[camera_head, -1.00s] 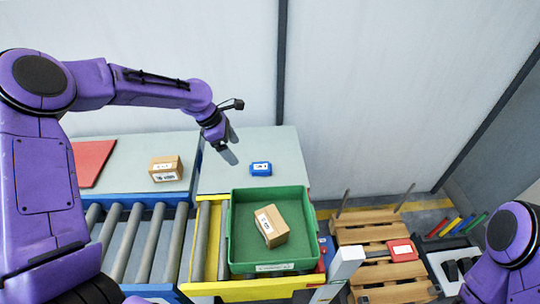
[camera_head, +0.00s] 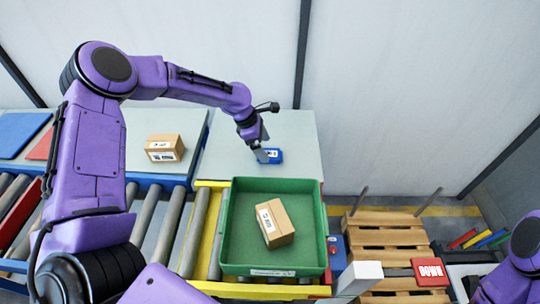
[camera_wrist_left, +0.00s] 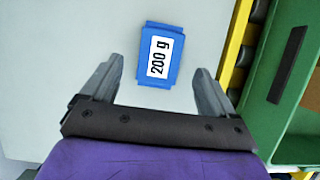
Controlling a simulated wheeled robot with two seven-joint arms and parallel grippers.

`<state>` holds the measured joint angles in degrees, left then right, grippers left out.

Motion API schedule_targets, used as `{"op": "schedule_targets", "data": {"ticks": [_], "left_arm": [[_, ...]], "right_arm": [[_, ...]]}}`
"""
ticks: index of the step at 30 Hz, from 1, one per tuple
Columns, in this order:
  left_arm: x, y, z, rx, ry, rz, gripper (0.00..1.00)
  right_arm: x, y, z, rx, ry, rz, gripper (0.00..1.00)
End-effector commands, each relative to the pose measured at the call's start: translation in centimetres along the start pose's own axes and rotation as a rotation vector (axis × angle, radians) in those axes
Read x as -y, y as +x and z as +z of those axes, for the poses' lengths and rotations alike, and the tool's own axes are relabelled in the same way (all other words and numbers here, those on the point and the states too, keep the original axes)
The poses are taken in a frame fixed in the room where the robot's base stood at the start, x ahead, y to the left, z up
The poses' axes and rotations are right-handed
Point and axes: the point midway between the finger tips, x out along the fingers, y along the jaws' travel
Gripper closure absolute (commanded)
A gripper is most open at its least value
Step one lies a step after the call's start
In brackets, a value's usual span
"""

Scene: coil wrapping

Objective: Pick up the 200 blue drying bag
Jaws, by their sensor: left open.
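The blue drying bag (camera_head: 274,156) lies on the pale grey table, behind the green bin. In the left wrist view the blue bag (camera_wrist_left: 171,57) carries a white label reading "200 g". My left gripper (camera_head: 262,155) reaches over the table from the left, its fingers at the bag's left side in the head view. In the left wrist view the left gripper (camera_wrist_left: 155,80) is open and empty, with the bag ahead of and partly between its two fingers. Contact cannot be told. My right arm shows at the right edge, but its gripper is out of view.
A green bin (camera_head: 235,262) holding a cardboard box (camera_head: 275,223) stands on the yellow-edged conveyor. Another box (camera_head: 164,148) sits on the left table (camera_head: 140,120). A wooden pallet (camera_head: 385,238) with a red item (camera_head: 430,272) is at right. The table around the bag is clear.

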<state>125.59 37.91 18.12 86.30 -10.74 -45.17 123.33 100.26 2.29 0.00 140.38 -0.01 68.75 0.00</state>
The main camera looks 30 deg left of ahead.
Motion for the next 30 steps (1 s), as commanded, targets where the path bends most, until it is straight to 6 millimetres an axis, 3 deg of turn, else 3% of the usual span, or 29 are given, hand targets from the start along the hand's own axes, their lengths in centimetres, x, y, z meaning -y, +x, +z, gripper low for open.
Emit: {"op": "schedule_targets", "data": {"ticks": [6, 13, 18, 19, 30], "left_arm": [[0.0, 3.3, 0.2, -0.001, 0.000, -0.002, 0.12], [-0.1, 3.5, 0.2, -0.001, 0.002, 0.000, 0.12], [-0.1, 3.5, 0.2, -0.001, 0.002, 0.000, 0.67], [0.0, 3.5, 0.2, -0.001, 0.002, 0.000, 0.74], [-0.1, 3.0, 0.5, -0.001, 0.003, 0.000, 0.74]], "right_arm": [[0.0, -0.4, -0.2, 0.000, 0.000, 0.000, 0.50], [0.0, -0.3, -0.1, 0.000, 0.000, 0.000, 0.50], [0.0, -0.3, -0.1, 0.000, 0.000, 0.000, 0.50], [0.0, -0.3, -0.1, 0.000, 0.000, 0.000, 0.50], [0.0, -0.2, -0.1, 0.000, 0.000, 0.000, 0.50]]}}
